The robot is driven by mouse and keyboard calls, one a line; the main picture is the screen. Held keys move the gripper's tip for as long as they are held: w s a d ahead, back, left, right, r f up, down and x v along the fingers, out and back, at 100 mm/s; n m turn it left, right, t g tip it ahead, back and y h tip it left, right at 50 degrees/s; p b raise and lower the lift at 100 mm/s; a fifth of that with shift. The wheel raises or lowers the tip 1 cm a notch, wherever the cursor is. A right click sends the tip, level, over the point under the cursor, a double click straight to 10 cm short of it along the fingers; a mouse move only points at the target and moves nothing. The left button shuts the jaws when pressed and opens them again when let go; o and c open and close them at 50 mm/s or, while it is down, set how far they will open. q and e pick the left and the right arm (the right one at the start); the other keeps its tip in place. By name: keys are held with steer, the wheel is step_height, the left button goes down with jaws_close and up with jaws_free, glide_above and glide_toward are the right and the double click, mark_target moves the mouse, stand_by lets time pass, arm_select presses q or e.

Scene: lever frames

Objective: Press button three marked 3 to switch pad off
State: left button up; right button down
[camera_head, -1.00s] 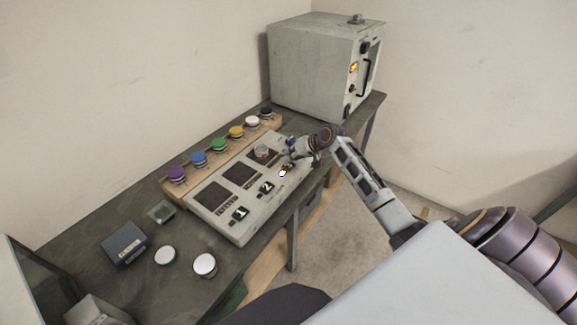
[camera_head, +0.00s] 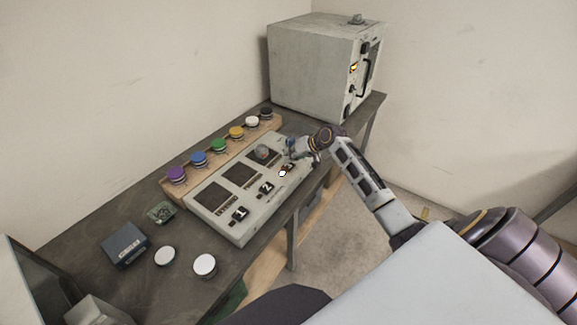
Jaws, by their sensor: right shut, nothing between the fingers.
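The grey control panel (camera_head: 250,226) lies on the table, with dark square pads and a row of buttons marked 1, 2 and 3. Button 3 (camera_head: 288,168) is at the panel's far right end, partly hidden by my right gripper. Button 2 (camera_head: 266,188) and button 1 (camera_head: 239,214) are clear. My left gripper is not in view.
A wooden rack (camera_head: 177,187) with several coloured round pieces stands behind the panel. A large grey cabinet (camera_head: 308,75) stands at the table's far end. A dark blue box (camera_head: 125,245), a small green dish (camera_head: 161,212) and two white discs lie at the near left.

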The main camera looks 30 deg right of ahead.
mark_target(290, 164)
steer(key=shift+f, duration=0.75)
stand_by(1.0)
steer(key=shift+r, duration=0.1)
steer(key=shift+r+p, duration=0.65)
steer(key=shift+p, duration=0.35)
step_height(290, 164, up, 6)
steer(key=p, duration=0.6)
stand_by(0.4)
stand_by(0.5)
